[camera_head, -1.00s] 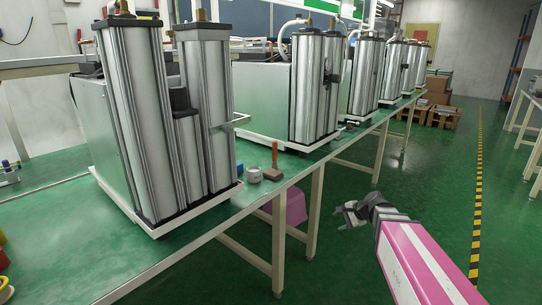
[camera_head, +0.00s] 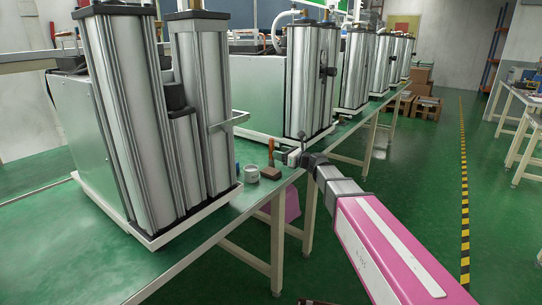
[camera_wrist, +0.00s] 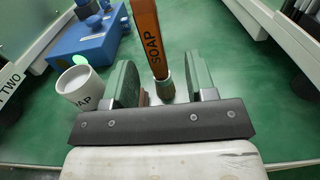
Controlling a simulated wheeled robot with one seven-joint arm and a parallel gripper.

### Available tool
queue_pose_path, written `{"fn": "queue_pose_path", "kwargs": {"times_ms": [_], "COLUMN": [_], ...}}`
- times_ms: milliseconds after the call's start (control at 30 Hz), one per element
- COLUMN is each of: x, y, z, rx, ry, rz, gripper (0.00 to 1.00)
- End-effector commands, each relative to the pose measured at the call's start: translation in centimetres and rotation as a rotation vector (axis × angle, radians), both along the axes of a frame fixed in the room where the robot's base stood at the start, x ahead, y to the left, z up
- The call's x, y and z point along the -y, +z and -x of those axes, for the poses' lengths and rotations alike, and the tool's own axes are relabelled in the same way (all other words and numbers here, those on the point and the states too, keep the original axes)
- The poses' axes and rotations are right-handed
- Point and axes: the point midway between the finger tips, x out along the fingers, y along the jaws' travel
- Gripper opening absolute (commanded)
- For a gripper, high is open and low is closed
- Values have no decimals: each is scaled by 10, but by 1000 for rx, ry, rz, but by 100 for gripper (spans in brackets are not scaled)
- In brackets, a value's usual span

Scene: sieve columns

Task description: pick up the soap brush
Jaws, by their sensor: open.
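In the wrist view the handle, marked SOAP (camera_wrist: 147,36), shows in the gap between my fingers. My gripper (camera_head: 291,156) is open, at the end of the outstretched arm, just right of the brush in the head view. In the wrist view its two green-faced fingers (camera_wrist: 160,88) lie either side of the brush's lower part. Most of the base is hidden there. I cannot tell whether either finger touches it.
A white cup labelled soap (camera_head: 252,172) stands close left of the brush; it also shows in the wrist view (camera_wrist: 79,85). A blue device (camera_wrist: 88,40) lies beyond. Tall metal columns on white-edged trays (camera_head: 165,225) flank the brush. The floor aisle at right is clear.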

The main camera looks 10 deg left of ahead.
Motion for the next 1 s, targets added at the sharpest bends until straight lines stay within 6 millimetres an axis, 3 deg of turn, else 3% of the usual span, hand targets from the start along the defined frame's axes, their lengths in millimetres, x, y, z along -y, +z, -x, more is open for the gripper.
{"fn": "queue_pose_path", "kwargs": {"times_ms": [267,600,833,867,1000], "x": [-21,-62,-64,-64,-64], "y": [0,1,1,1,1], "z": [-8,-20,-20,-20,-20], "rx": [2,1,2,2,2], "ry": [0,1,1,1,1], "rz": [1,2,2,2,2], "gripper": [51,51,51,48,2]}}
